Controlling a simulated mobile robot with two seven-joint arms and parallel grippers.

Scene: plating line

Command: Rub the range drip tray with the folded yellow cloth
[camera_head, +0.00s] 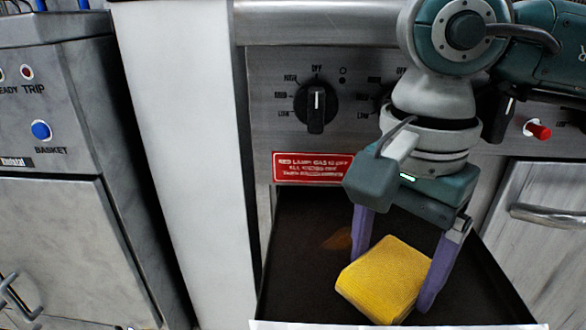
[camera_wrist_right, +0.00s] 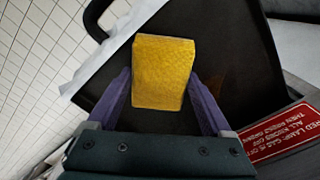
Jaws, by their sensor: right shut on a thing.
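The folded yellow cloth (camera_head: 385,280) is a thick pad between the purple fingers of my right gripper (camera_head: 395,270), which is shut on it. The cloth is over the dark drip tray (camera_head: 300,235), which is pulled out below the range's control panel. I cannot tell for certain whether the cloth touches the tray floor. A brownish smear (camera_head: 338,238) shows on the tray just left of the gripper. In the right wrist view the cloth (camera_wrist_right: 163,72) sits between both fingers, with the tray (camera_wrist_right: 225,50) behind it. My left gripper is not in view.
A black knob (camera_head: 315,105) and a red warning label (camera_head: 310,167) are on the panel above the tray. A red-tipped button (camera_head: 538,130) and a cabinet handle (camera_head: 545,215) are to the right. A fryer cabinet (camera_head: 70,220) stands at the left.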

